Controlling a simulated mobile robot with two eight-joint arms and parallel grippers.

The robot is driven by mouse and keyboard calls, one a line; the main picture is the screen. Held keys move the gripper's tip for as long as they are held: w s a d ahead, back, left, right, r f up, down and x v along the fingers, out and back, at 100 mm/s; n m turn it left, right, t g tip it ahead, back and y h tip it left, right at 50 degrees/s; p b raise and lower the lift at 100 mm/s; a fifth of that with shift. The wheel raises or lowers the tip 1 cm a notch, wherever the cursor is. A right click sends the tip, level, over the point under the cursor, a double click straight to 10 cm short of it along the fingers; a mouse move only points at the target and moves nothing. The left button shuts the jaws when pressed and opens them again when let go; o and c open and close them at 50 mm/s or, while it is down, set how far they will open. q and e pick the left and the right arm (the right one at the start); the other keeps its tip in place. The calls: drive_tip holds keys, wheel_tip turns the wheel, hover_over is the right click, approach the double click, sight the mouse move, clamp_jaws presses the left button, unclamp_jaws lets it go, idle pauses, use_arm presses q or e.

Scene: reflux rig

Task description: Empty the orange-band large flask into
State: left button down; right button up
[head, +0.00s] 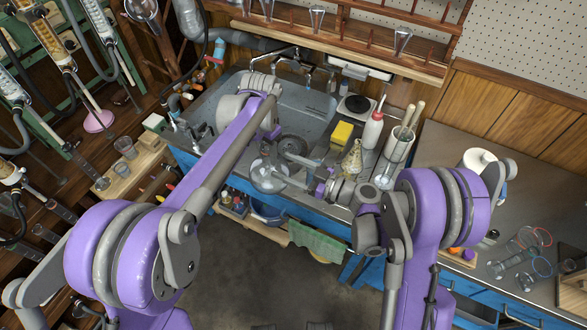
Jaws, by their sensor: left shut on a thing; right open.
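A round clear glass flask (267,176) is above the front edge of the sink bench, tilted with its neck toward the right. I cannot make out an orange band on it. My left gripper (299,174) is at the neck side of the flask and is shut on it. The fingers are small and partly hidden by my wrist. My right gripper (322,187) is close by on the right, open, with its fingers hard to make out. The flask's contents cannot be told at this size.
Behind the grippers are a sink (305,97), a yellow sponge (341,133), a white bottle with a red tip (373,130) and a jar of rods (397,146). Glassware with coloured rings (517,258) lies on the right bench. Racks and tubing fill the left.

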sight(256, 162)
drive_tip(key=x, duration=1)
drive_tip(key=c, duration=0.8)
use_arm(q)
drive_tip(key=shift+w, duration=0.15)
use_arm(e)
drive_tip(key=shift+s+a, duration=0.1)
drive_tip(key=shift+s, duration=0.05)
clamp_jaws()
use_arm(q)
drive_tip(key=shift+c, duration=2.1)
unclamp_jaws()
